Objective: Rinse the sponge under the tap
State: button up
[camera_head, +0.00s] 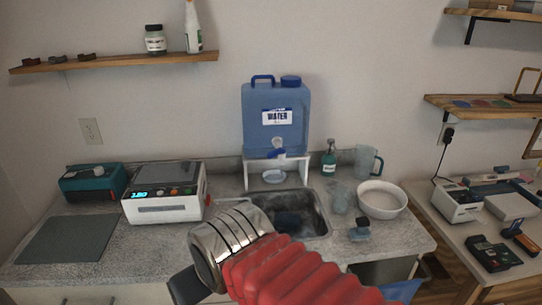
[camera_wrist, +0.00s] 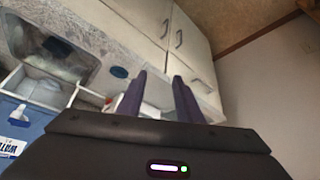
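The blue water container (camera_head: 276,118) stands on a white stand (camera_head: 247,176) behind the sink. Its blue tap (camera_head: 277,154) points down at the front, over a small pale dish (camera_head: 273,176). The metal sink (camera_head: 316,211) is partly hidden by my arm; a dark, unclear shape (camera_head: 288,221) lies in it. A small blue-grey block with a dark top (camera_head: 360,230) sits on the counter right of the sink; I cannot tell whether either is the sponge. My gripper (camera_wrist: 161,76) is open, its two dark fingers apart and empty.
Right of the sink stand a white bowl (camera_head: 382,197), a clear glass (camera_head: 341,199), a pitcher (camera_head: 367,162) and a soap bottle (camera_head: 329,160). A white device (camera_head: 165,208) and a grey mat (camera_head: 62,240) are on the left. A side table (camera_head: 450,232) holds tools.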

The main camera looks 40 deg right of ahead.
jog(key=w+d+r+n+t+h, duration=0.25)
jog(key=w+d, duration=0.35)
jog(key=d, duration=0.5)
jog(key=w+d+r+n+t+h, duration=0.1)
jog(key=w+d+r+n+t, duration=0.25)
jog(key=w+d, duration=0.45)
jog(key=w+d+r+n+t+h, duration=0.2)
jog(key=w+d+r+n, duration=0.15)
jog(key=d, duration=0.95)
jog(key=n+t+y, duration=0.4)
jog(key=n+y, duration=0.4)
jog(key=n, duration=0.2)
send_near(274, 156)
jog(key=s, duration=0.3)
jog(key=shift+a+r+m+h, duration=0.1)
jog(key=shift+r+m+h, duration=0.05)
jog(key=shift+m+h, duration=0.1)
jog(key=w, duration=0.9)
jog(key=w+a, duration=0.1)
jog(key=w, duration=0.3)
jog(key=shift+w+a, duration=0.15)
jog(key=shift+w, duration=0.2)
jog(key=shift+c, duration=0.2)
grip_shut()
